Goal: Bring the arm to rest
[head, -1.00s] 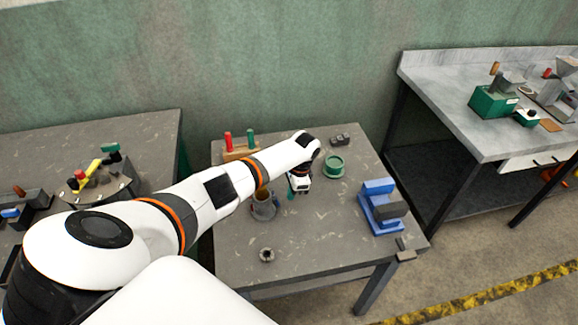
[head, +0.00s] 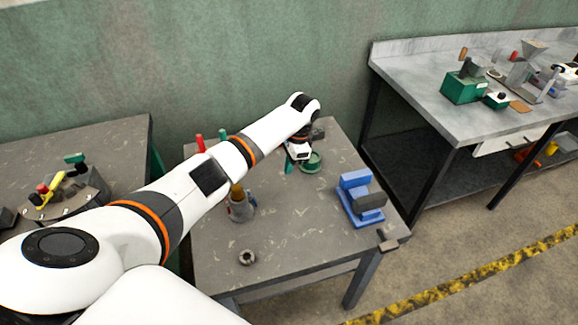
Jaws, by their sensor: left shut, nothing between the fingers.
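My left arm reaches in from the left over the middle table (head: 295,235). Its gripper (head: 289,168) is shut and empty, pointing down above the table's far part, just left of the green round container (head: 312,162), which the wrist partly covers. My right gripper is not in view.
A grey pot (head: 242,208) with a wooden handle and a small metal ring (head: 247,257) stand on the table. A blue and grey device (head: 360,198) is at the right. A grey bench (head: 440,100) holds a green box (head: 463,88).

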